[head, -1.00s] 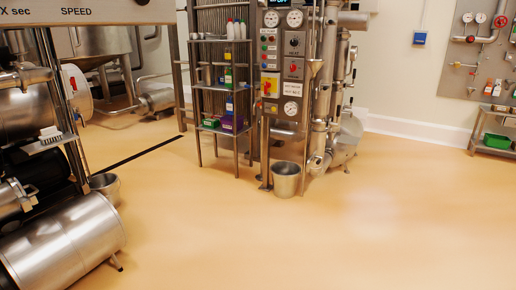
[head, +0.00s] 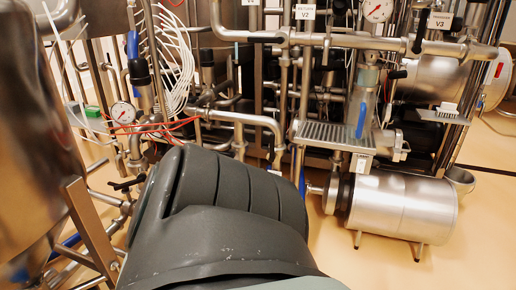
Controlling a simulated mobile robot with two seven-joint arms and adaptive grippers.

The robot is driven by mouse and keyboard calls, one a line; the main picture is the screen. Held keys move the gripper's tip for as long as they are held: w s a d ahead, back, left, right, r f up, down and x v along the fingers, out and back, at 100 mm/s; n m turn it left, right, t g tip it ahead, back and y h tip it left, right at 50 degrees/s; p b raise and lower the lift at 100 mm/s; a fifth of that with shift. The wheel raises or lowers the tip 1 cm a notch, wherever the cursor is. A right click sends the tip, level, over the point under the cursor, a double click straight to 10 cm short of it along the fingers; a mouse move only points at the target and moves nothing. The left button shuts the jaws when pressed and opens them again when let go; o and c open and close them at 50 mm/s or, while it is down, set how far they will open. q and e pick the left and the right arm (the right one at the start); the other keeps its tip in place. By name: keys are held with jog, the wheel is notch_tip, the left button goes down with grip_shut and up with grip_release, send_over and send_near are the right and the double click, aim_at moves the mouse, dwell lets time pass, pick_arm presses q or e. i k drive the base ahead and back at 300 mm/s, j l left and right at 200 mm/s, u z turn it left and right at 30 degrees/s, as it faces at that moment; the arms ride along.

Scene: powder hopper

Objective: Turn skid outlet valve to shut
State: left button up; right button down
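The piping skid stands across the head view. A tag reading V2 (head: 305,12) and a tag reading V3 (head: 441,20) hang at its top. Blue lever handles show: one upright at the left (head: 133,45), one upright near the tray (head: 362,117), and one low beside my arm (head: 301,182). A black handle (head: 127,184) sits on a low pipe at the left. I cannot tell which is the skid outlet valve, as no readable tag names it. My dark grey arm link (head: 230,215) fills the lower middle and hides part of the lower piping. Neither gripper shows.
A large steel vessel (head: 30,160) stands at the left edge. A steel motor cylinder (head: 400,207) lies low at the right, under a slotted tray (head: 340,135). Gauges (head: 123,112) and loose white hoses (head: 175,60) are on the skid. Open floor (head: 480,240) lies at the right.

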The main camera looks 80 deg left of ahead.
aim_at(272, 159)
jog(key=u, duration=2.45)
jog(key=i+j+z, duration=0.1)
jog(key=i+j, duration=0.1)
